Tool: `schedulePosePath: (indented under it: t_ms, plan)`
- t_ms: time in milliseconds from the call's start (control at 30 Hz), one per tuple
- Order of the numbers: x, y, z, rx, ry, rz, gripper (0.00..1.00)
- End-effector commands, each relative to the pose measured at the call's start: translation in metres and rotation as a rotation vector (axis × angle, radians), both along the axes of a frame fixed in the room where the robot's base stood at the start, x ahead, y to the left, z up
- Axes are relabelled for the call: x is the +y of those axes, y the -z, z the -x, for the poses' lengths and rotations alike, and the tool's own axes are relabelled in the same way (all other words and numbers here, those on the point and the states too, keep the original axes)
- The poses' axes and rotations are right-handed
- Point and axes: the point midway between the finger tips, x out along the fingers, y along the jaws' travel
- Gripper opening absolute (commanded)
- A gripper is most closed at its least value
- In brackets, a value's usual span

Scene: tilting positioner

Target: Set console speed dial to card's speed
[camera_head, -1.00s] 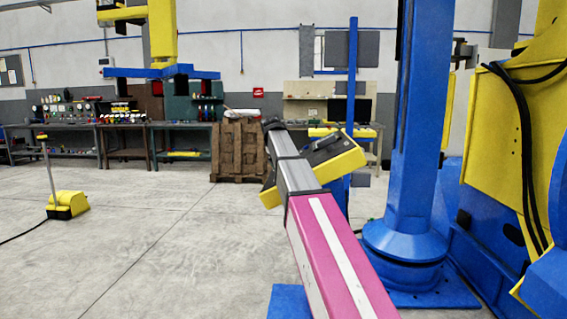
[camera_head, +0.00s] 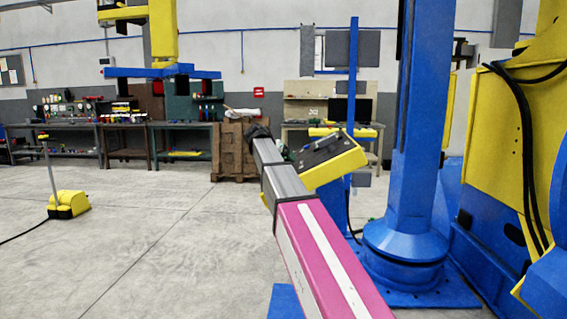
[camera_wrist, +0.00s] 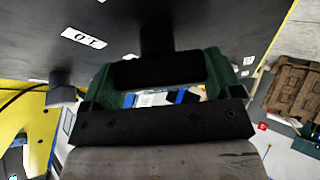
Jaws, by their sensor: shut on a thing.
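The console (camera_head: 330,160) is a yellow box with a dark top panel, on a blue post behind my arm in the head view. In the wrist view its dark panel (camera_wrist: 225,25) fills the top. A white label (camera_wrist: 84,37) on it appears upside down and seems to read 1.0. My gripper (camera_wrist: 160,75) has green fingers and is shut on a dark knob (camera_wrist: 157,35) that stands out from the panel; I take this to be the speed dial. Its setting cannot be read. My gripper is mostly hidden in the head view. I cannot make out a speed card.
A second dark knob (camera_wrist: 62,92) stands left of my gripper in the wrist view. A blue column (camera_head: 415,130) and the yellow positioner (camera_head: 500,150) stand close on the right. Workbenches (camera_head: 130,130) and a wooden pallet (camera_head: 228,150) are at the back. Floor at left is mostly clear.

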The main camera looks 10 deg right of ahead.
Motion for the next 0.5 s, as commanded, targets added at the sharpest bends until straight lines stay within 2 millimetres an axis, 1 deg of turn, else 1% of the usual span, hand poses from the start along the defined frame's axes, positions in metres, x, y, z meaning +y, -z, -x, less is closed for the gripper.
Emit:
schedulePosePath:
  t_ms: [200, 500]
  plan:
    - [0.0009, -0.0001, -0.0007, -0.042, 0.082, 0.010, 0.61]
    - [0.0007, 0.0000, -0.0002, -0.062, 0.123, 0.015, 0.61]
